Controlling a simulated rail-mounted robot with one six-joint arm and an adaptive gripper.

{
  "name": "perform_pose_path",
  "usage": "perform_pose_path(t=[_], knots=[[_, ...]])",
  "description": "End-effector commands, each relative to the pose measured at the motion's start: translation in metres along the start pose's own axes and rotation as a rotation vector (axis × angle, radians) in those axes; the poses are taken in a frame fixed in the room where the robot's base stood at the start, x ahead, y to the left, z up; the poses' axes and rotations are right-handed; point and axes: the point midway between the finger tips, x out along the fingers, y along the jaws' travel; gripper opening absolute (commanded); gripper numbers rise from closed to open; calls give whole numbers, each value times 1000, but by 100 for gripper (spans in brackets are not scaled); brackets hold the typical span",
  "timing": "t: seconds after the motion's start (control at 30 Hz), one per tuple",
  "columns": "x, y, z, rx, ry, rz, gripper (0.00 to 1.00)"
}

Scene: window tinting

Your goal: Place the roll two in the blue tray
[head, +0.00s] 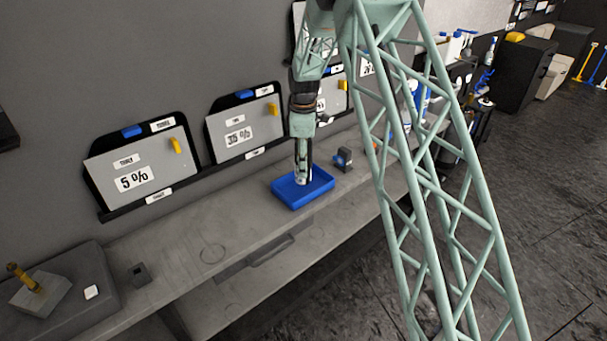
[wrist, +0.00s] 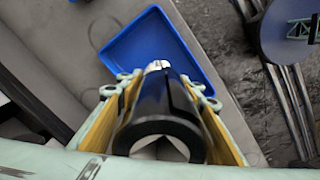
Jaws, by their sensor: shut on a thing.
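The blue tray (head: 318,190) sits on the grey bench in the head view, and it also shows in the wrist view (wrist: 130,48). My gripper (head: 303,180) is over the tray in the head view, pointing down. In the wrist view my gripper (wrist: 158,95) is shut on a black roll (wrist: 160,122), one finger on each side. The roll's hollow end faces the wrist camera and its far end is over the tray. I cannot tell whether the roll touches the tray floor. No label on the roll can be read.
A small dark holder (head: 343,158) stands on the bench right of the tray. A small dark block (head: 140,274) is at the bench's left. The bench between the block and tray is mostly clear.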

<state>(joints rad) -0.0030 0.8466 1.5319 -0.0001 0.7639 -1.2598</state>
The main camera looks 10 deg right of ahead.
Motion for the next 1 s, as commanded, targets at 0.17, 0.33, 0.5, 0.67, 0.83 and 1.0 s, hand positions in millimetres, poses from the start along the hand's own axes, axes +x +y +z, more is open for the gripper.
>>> perform_pose_path(t=[0.17,0.33,0.5,0.67,0.83,1.0], knots=[[-1,0,0,0,0,1,16],[5,0,0,0,0,0,16],[21,0,0,0,0,0,16],[34,0,0,0,0,1,16],[36,1,0,0,1,2,16],[36,1,0,0,0,2,16]])
